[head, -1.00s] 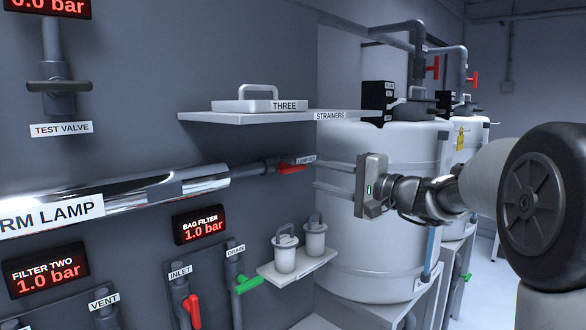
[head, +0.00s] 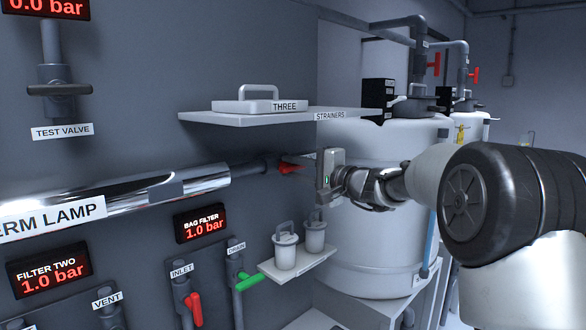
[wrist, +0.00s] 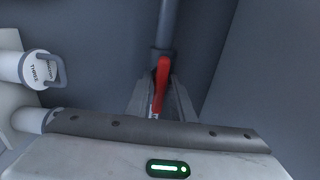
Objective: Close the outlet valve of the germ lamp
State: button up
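The germ lamp (head: 120,203) is a long chrome cylinder on the grey wall in the head view. A dark pipe (head: 248,168) leads from its right end to the outlet valve's red handle (head: 290,169). In the wrist view the red handle (wrist: 161,82) lies roughly in line with the pipe. My gripper (wrist: 159,92) faces it, fingers apart, one on each side of the handle. I see no firm grip on it. In the head view my gripper body (head: 330,176) is just right of the handle; the fingers are hard to make out there.
A shelf (head: 215,117) with a lidded tray is above the valve. A small shelf (head: 300,264) with two white strainer pots is below it. A big white tank (head: 385,240) stands behind my arm. Red inlet (head: 194,310) and green drain (head: 249,281) handles are lower left.

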grip_shut()
jog(key=m, duration=0.8)
jog(key=shift+m+p, duration=0.3)
jog(key=m+p, duration=0.2)
jog(key=m, duration=0.3)
jog(key=shift+r+p, duration=0.1)
jog(key=shift+p, duration=0.25)
jog(key=shift+m+p, duration=1.05)
jog(key=shift+m, duration=0.85)
